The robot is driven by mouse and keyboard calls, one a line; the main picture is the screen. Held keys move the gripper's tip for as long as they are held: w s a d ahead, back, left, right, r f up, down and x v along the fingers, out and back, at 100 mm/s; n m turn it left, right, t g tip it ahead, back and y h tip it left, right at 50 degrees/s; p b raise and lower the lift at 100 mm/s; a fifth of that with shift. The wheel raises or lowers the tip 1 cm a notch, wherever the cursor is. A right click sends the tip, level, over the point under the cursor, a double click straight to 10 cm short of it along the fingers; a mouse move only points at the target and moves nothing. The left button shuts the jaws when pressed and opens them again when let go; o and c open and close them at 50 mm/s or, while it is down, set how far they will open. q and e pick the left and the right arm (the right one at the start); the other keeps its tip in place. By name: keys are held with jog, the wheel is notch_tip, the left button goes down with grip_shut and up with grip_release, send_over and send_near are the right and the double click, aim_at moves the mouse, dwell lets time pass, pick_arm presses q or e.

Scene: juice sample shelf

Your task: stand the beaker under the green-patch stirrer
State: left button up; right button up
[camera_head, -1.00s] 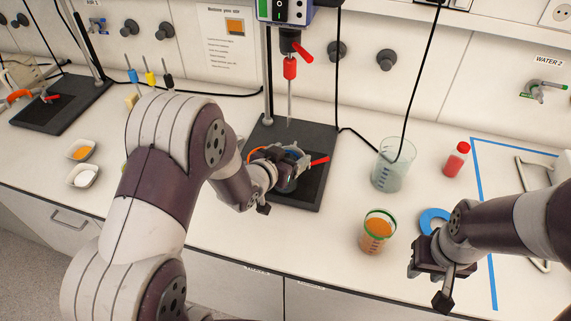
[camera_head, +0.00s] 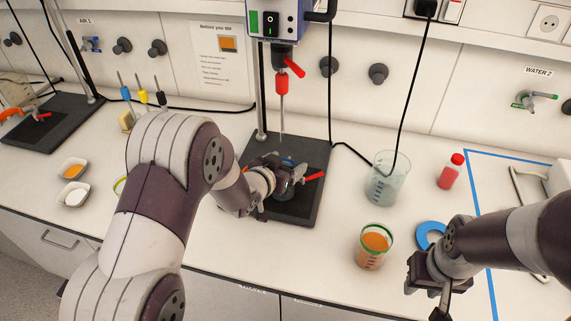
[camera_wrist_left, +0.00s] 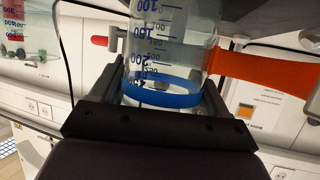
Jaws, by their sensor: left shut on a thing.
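The stirrer (camera_head: 272,22) with the green patch has a red-tipped chuck and a thin shaft hanging over a black stand base (camera_head: 298,213). My left gripper (camera_head: 284,180) is over that base, near the shaft's lower end. It is shut on a clear graduated beaker with a blue band; in the left wrist view the beaker (camera_wrist_left: 165,55) sits between the fingers (camera_wrist_left: 160,110). In the head view the beaker is mostly hidden by the gripper. A red-handled clamp (camera_head: 313,177) is close beside the gripper. My right gripper (camera_head: 425,290) is open and empty at the front right.
An orange-filled beaker with a green rim (camera_head: 372,247), a large clear beaker (camera_head: 387,180), a blue ring (camera_head: 430,233) and a red bottle (camera_head: 451,172) stand to the right. Two small dishes (camera_head: 73,180) and another stand (camera_head: 45,122) are at left.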

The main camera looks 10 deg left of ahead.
pick_arm(q)
jog(key=shift+f, duration=0.1)
jog(key=o, duration=1.4)
